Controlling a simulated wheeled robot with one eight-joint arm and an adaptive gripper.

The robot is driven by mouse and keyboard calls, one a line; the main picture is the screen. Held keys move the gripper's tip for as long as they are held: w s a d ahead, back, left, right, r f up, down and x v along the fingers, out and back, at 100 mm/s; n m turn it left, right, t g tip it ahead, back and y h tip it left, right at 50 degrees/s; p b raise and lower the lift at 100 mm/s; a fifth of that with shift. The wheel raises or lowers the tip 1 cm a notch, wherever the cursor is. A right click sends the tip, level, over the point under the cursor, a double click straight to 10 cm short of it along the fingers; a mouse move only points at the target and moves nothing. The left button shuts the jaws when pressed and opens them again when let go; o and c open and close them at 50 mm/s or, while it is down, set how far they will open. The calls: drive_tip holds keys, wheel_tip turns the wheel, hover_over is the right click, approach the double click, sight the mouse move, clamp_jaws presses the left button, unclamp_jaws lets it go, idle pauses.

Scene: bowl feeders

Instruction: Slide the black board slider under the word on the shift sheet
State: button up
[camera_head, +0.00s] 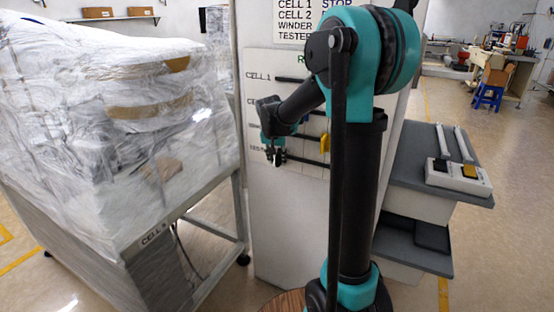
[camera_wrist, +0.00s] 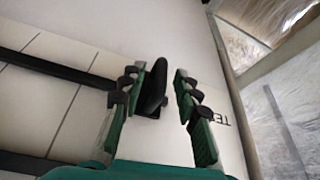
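The white board (camera_head: 262,93) stands upright behind my arm, with dark horizontal rails and row labels at its left. The black slider (camera_wrist: 154,88) shows in the wrist view between my gripper's fingers (camera_wrist: 160,88). It is close to the left finger, and a gap shows to the right finger, so the gripper is open around it. A partly hidden label starting "TE" (camera_wrist: 217,116) is beside the right finger. In the head view my gripper (camera_head: 275,156) is at the lowest row, near its label. The shift sheet (camera_head: 298,20) is above, partly hidden by my arm; CELL 1, CELL 2, WINDER, TESTER and STOP are legible.
A plastic-wrapped machine (camera_head: 120,110) stands close on the left. A grey shelf unit (camera_head: 420,180) with a switch box (camera_head: 458,177) is on the right.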

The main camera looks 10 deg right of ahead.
clamp_jaws()
idle(0.3)
drive_tip(key=s+d, duration=0.1)
drive_tip(key=d, duration=0.1)
drive_tip(key=s+d, duration=0.4)
drive_tip(key=d, duration=0.1)
unclamp_jaws()
drive_tip(key=shift+r, duration=0.1)
